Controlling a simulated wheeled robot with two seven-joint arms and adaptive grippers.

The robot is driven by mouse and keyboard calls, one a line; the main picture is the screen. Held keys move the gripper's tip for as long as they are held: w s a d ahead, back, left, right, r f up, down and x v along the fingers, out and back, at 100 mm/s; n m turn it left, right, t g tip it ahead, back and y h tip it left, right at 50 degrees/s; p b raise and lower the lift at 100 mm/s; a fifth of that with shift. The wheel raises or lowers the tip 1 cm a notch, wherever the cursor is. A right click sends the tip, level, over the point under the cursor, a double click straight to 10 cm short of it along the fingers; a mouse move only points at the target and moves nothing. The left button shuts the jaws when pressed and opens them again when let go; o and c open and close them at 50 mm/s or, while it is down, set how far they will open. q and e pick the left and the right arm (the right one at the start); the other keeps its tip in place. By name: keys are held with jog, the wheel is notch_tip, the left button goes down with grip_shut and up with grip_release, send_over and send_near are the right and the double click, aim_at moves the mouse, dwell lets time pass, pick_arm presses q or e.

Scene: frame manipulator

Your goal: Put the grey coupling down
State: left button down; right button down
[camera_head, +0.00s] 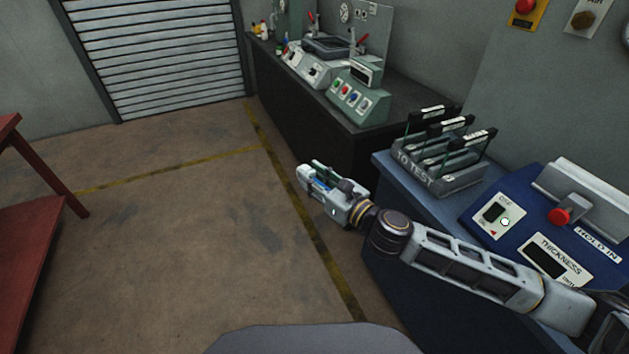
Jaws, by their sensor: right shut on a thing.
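My right gripper (318,181) is out over the floor, just left of the blue bench, at the end of my arm that comes in from the right. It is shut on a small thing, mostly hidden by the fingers. Dark green and blue bits show between the fingers, and too little shows to tell the grey coupling's shape. No other grey coupling can be made out. My left gripper is not in view.
The blue bench (388,176) at right bears a grey "TO TEST" rack (436,178) with upright dark frames and a blue thickness tester (503,212). A dark counter (318,128) with instruments stands behind. A red table (30,222) is at left. Open floor lies between.

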aim_at(310, 172)
jog(key=shift+w+a+r+m+t+h, duration=0.15)
jog(key=shift+r+m+t+h, duration=0.45)
jog(key=shift+h, duration=0.3)
jog(key=shift+w+a+r+m+t+h, duration=0.1)
jog(key=shift+r+m+t+h, duration=0.35)
jog(key=shift+r+m+h, duration=0.35)
jog(key=shift+w+a+r+m+t+h, duration=0.15)
jog(key=shift+r+m+t+h, duration=0.4)
jog(key=shift+h, duration=0.45)
jog(key=shift+w+a+r+m+t+h, duration=0.1)
jog(key=shift+r+m+t+h, duration=0.1)
jog(key=shift+r+m+h, duration=0.65)
jog(key=shift+w+a+r+m+t+h, duration=0.1)
jog(key=shift+w+r+m+t+h, duration=0.3)
jog(key=shift+h, duration=0.75)
jog(key=shift+s+a+r+m+h, duration=0.15)
jog(key=shift+r+m+h, duration=0.35)
jog(key=shift+m+h, duration=0.4)
jog(key=shift+r+h, duration=0.1)
jog(key=shift+h, duration=0.2)
jog(key=shift+d+f+n+y, duration=0.2)
jog(key=shift+n+y, duration=0.1)
jog(key=shift+y, duration=0.2)
